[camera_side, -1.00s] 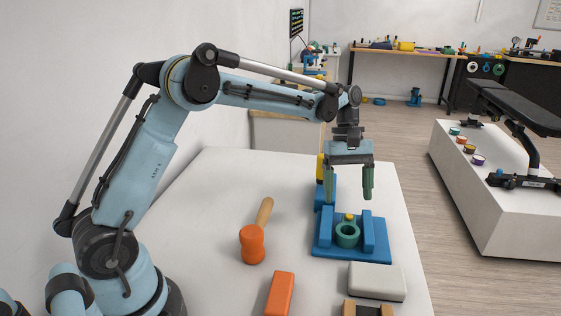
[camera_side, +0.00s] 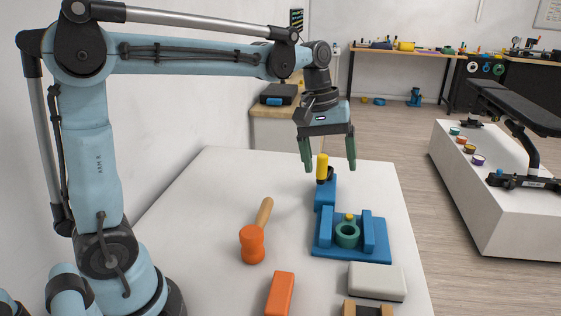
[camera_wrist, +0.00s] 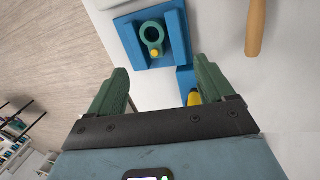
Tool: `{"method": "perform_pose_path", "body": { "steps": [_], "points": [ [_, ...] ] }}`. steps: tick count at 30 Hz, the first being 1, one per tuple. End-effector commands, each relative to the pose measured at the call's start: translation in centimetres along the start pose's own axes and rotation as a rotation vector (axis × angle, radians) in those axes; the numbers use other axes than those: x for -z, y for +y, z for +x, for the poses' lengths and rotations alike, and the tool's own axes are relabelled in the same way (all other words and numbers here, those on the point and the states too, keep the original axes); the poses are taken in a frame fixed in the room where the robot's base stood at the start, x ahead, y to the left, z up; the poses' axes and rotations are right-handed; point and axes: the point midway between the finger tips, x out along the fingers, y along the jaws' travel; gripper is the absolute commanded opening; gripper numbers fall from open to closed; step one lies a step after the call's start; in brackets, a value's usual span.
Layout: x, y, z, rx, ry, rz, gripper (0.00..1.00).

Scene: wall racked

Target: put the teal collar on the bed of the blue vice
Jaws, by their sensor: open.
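The teal collar (camera_side: 347,235) is a ring with a yellow knob on its side. It sits on the bed of the blue vice (camera_side: 350,254), between the two raised blue jaws. In the wrist view the collar (camera_wrist: 153,36) lies flat with its hole facing up and its yellow knob towards my gripper. My gripper (camera_side: 328,166) is open and empty, raised above the table behind the vice and apart from the collar. Its green fingers also show in the wrist view (camera_wrist: 160,85), spread wide with nothing held between them.
A yellow-handled tool (camera_side: 322,168) stands in a blue block (camera_side: 324,190) behind the vice, close to my fingers. An orange mallet (camera_side: 253,245) lies to the left. An orange block (camera_side: 280,294) and a grey block (camera_side: 377,280) lie in front. The table's left back is clear.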

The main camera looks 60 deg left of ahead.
Motion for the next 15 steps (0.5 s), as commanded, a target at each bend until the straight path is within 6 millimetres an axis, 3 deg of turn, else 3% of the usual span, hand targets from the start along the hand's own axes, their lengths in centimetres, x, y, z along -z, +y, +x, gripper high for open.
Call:
{"method": "perform_pose_path", "body": {
  "steps": [8,15],
  "points": [
    [-4.4,-3.9,0.1,-0.034,0.235,0.314,0.82],
    [-7.2,-7.2,1.9,-0.023,0.433,0.579,0.82]
  ]
}}
